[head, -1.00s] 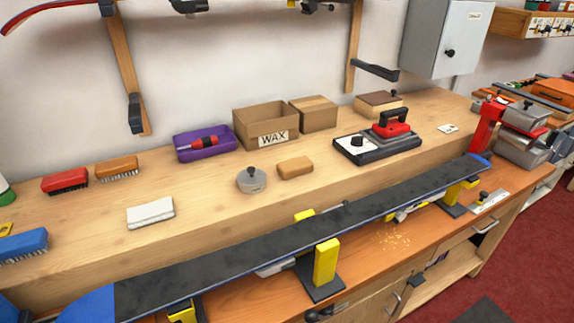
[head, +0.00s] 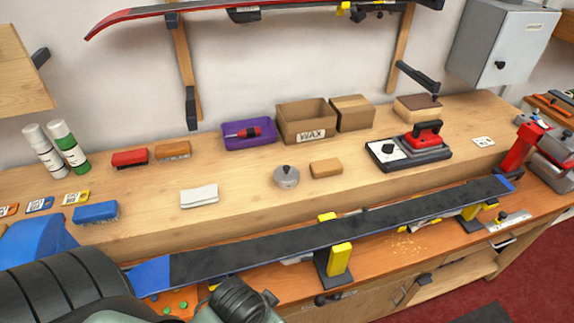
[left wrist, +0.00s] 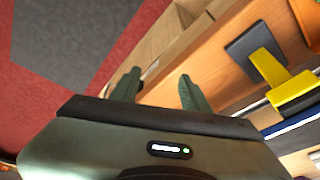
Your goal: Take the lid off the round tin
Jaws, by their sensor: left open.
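The round tin (head: 287,178) is small and grey, with a dark knob on its lid. It stands upright on the raised wooden shelf of the bench, left of a tan block, with the lid on. My left arm comes in at the lower left of the head view, in front of the bench and well away from the tin. My left gripper (left wrist: 158,90) shows in the left wrist view with its two fingers apart and nothing between them. The tin is not in that view. My right gripper is not in view.
The tan block (head: 326,168) lies close right of the tin, and a white cloth (head: 199,196) lies to its left. The wax box (head: 306,123) stands behind. A long dark ski or board (head: 330,229) on yellow-topped supports runs across the bench front.

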